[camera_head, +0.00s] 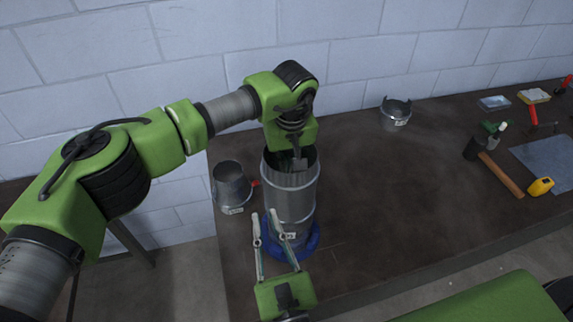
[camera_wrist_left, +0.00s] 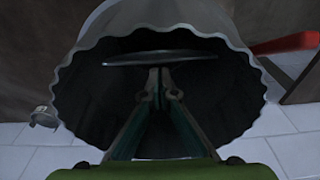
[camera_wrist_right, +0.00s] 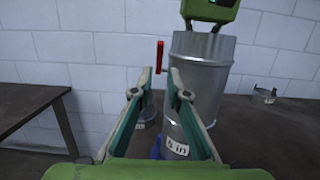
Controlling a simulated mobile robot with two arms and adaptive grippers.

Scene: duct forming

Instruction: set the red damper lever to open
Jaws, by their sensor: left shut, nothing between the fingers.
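The grey metal duct (camera_head: 291,197) stands upright in a blue ring base (camera_head: 306,240). The red damper lever (camera_wrist_right: 160,52) sticks out at the duct's left side and looks upright in the right wrist view; only a bit shows in the head view (camera_head: 256,183). In the left wrist view the lever (camera_wrist_left: 285,43) is outside the rim. My left gripper (camera_wrist_left: 160,75) is shut and points down into the duct's open top, by the thin-looking damper plate (camera_wrist_left: 160,57). My right gripper (camera_wrist_right: 160,72) is open and empty in front of the duct, its fingertips below the lever in its view.
A short metal collar (camera_head: 231,187) stands left of the duct. A small metal piece (camera_head: 395,114) stands at the back. A hammer (camera_head: 500,173), a yellow tape measure (camera_head: 541,186) and a metal sheet (camera_head: 548,160) lie at the right. The bench's middle is clear.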

